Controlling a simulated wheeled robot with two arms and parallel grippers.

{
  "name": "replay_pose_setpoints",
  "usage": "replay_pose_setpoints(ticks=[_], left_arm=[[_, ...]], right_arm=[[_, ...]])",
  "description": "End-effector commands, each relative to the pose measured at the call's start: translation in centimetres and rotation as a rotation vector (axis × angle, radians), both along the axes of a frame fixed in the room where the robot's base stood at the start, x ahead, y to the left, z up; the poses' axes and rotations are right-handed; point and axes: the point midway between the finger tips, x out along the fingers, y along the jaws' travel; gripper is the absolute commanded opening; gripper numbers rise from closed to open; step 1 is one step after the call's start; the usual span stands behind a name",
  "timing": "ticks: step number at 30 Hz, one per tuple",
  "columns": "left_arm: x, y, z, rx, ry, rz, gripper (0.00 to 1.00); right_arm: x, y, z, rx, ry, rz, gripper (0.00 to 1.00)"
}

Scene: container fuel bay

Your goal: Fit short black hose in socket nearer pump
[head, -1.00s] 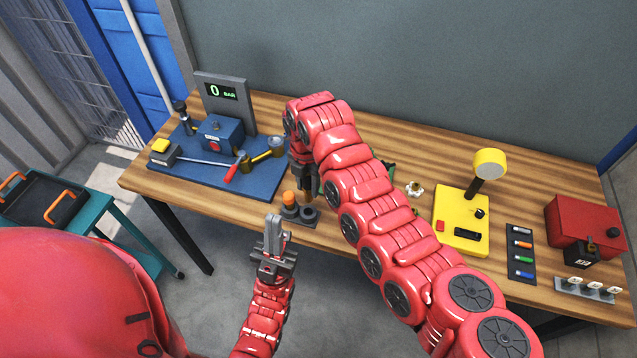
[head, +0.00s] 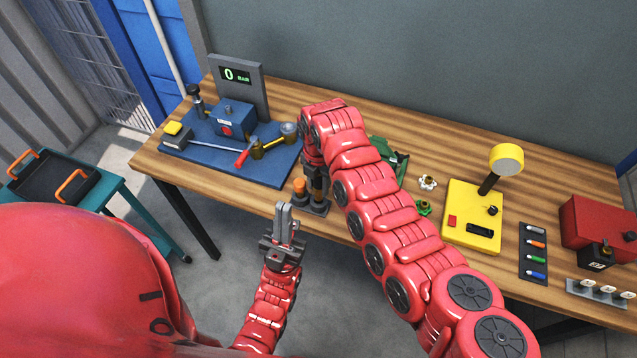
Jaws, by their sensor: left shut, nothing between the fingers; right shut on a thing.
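My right gripper (head: 317,186) points down at the dark socket block (head: 321,211) on the table's front edge. It is shut on a dark thing that could be the short black hose, but fingers and arm hide most of it. The gripper is over the block's right side, beside an orange-topped fitting (head: 299,187) on the left side. I cannot tell whether the held thing touches a socket. The blue pump (head: 227,121) stands on a blue mat (head: 195,154) to the left. My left gripper (head: 284,222) is shut and empty, pointing up in front of the table.
Right of my arm are a green object (head: 400,166), a yellow box (head: 472,222), a marker rack (head: 533,252) and a red box (head: 597,225). A teal cart (head: 125,205) stands left.

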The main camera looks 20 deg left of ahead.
Motion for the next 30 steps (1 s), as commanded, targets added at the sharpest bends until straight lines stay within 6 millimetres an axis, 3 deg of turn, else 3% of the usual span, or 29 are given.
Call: replay_pose_setpoints(ticks=[30], left_arm=[[-0.01,-0.01,-0.69,0.000,0.000,0.000,0.00]], right_arm=[[-0.05,-0.06,-0.13,0.000,0.000,-0.001,0.00]])
